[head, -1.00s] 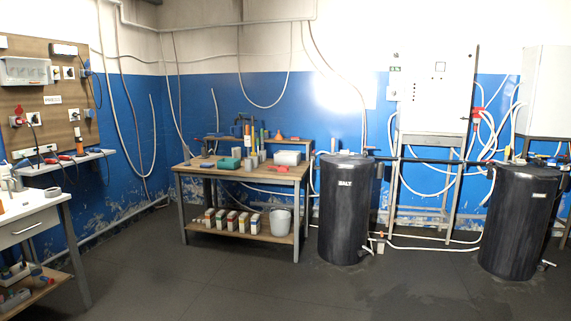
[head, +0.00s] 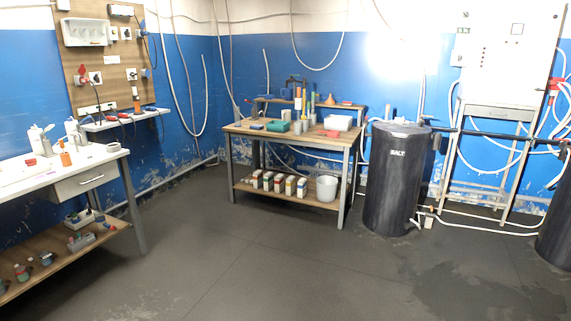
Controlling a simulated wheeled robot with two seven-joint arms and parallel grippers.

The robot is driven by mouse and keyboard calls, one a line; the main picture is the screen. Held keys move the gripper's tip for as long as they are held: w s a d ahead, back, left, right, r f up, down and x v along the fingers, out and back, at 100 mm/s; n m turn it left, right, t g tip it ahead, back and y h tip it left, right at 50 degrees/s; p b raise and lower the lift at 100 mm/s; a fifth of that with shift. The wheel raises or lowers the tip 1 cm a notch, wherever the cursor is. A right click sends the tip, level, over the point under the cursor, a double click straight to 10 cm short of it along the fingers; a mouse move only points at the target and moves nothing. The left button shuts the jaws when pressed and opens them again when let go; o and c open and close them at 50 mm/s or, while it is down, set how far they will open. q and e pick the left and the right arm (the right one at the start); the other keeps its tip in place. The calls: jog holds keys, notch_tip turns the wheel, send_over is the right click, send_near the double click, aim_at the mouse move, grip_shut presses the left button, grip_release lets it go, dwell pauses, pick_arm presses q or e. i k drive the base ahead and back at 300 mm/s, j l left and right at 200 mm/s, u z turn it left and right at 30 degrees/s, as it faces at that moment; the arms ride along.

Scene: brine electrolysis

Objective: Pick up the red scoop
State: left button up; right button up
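A small flat red object (head: 330,133) lies near the front right of the wooden workbench top (head: 262,131). It may be the red scoop, but it is too small to make out its shape. Another red item (head: 82,71) hangs on the wooden wall board at the left, and I cannot tell what it is. Neither of my grippers shows in the head view.
A black SALT barrel (head: 392,180) stands right of the workbench. A white bucket (head: 327,188) and several small cartons sit on its lower shelf. A white table (head: 75,165) with bottles is at the left. The dark floor (head: 230,260) in front is clear.

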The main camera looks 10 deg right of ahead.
aim_at(333, 134)
jog(key=i+z, duration=0.25)
jog(key=i, duration=4.5)
jog(key=l+z, duration=0.05)
jog(key=l, duration=0.05)
